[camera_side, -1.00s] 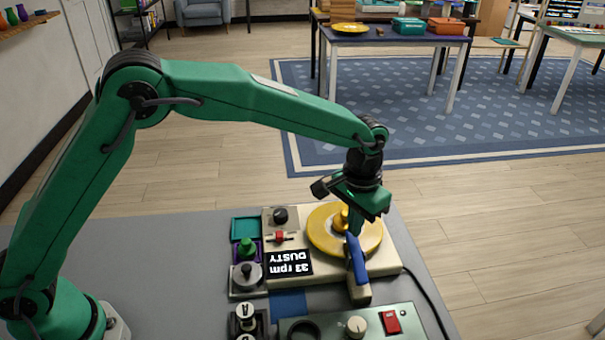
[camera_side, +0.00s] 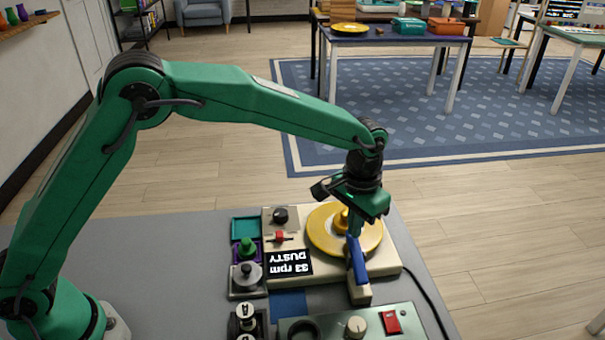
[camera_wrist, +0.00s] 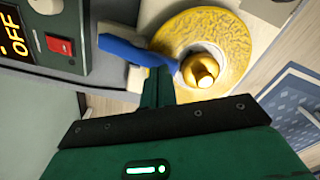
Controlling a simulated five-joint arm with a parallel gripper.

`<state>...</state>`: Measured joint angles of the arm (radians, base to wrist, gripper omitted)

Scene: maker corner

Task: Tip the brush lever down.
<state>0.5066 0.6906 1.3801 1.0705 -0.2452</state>
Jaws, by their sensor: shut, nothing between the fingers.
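The blue brush lever (camera_side: 357,262) rises from a cream post at the near side of the turntable base (camera_side: 384,262). Its far end reaches over the rim of the yellow platter (camera_side: 322,232). In the wrist view the lever (camera_wrist: 125,50) lies across the top left, its end near the platter's gold centre knob (camera_wrist: 200,70). My gripper (camera_side: 354,232) is shut and empty, pointing down over the platter at the lever's far end. In the wrist view its tip (camera_wrist: 160,78) is right beside that end; I cannot tell whether they touch.
An inverted display (camera_side: 290,262) on the base reads "33 rpm DUSTY". A black knob (camera_side: 280,215) and a red switch (camera_side: 280,237) sit left of the platter. A green-grey panel (camera_side: 350,325) with a red rocker (camera_side: 391,321) stands in front. Small trays (camera_side: 233,292) with knobbed parts line the left.

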